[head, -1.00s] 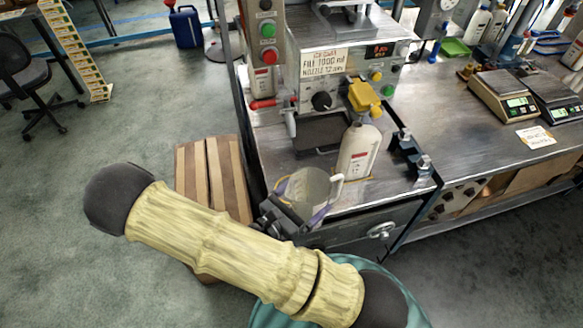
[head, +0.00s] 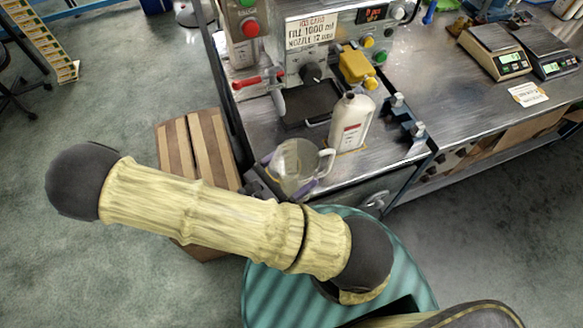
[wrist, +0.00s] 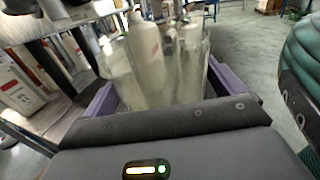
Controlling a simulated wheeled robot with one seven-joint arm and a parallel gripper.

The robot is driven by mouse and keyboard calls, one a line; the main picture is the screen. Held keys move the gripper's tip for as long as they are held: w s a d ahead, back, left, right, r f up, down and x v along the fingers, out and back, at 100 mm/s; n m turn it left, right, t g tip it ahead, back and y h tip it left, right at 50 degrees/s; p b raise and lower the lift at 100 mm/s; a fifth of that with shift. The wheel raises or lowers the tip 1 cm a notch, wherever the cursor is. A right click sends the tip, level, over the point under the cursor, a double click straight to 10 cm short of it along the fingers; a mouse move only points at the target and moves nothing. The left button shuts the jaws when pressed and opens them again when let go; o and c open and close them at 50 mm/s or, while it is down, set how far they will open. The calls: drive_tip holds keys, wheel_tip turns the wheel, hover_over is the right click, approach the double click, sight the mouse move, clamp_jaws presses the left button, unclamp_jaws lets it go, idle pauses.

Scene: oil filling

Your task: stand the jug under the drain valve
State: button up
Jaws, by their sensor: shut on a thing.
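A clear jug (head: 296,163) with a handle on its right is held near the front left edge of the steel bench. My gripper (head: 272,182), mostly hidden behind my arm, is shut on it. In the wrist view the clear jug wall (wrist: 120,72) stands between the purple-edged fingers (wrist: 160,100). The drain valve (head: 262,80) has a red lever and a grey spout (head: 278,102) pointing down. It is behind and slightly left of the jug, which is clear of the space below the spout. Whether the jug touches the bench is unclear.
A white bottle (head: 351,122) stands right of the jug, below the yellow nozzle block (head: 357,67). A dark tray (head: 312,102) lies on the bench (head: 255,130) behind it. A wooden crate (head: 196,135) stands on the floor at left. Scales (head: 495,50) sit at right.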

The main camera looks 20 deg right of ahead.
sight(284, 160)
drive_tip(key=shift+w+f+b, duration=1.35)
drive_tip(key=shift+f+b, duration=0.1)
drive_tip(key=shift+f, duration=0.2)
drive_tip(key=shift+w+f+b, duration=0.3)
drive_tip(key=shift+f+b, duration=0.3)
drive_tip(key=shift+w+r, duration=0.1)
drive_tip(key=shift+w, duration=1.2)
drive_tip(key=w+b, duration=0.1)
drive_tip(key=w, duration=0.4)
drive_tip(key=shift+f, duration=0.2)
drive_tip(key=o, duration=0.9)
drive_tip(key=shift+o, duration=0.2)
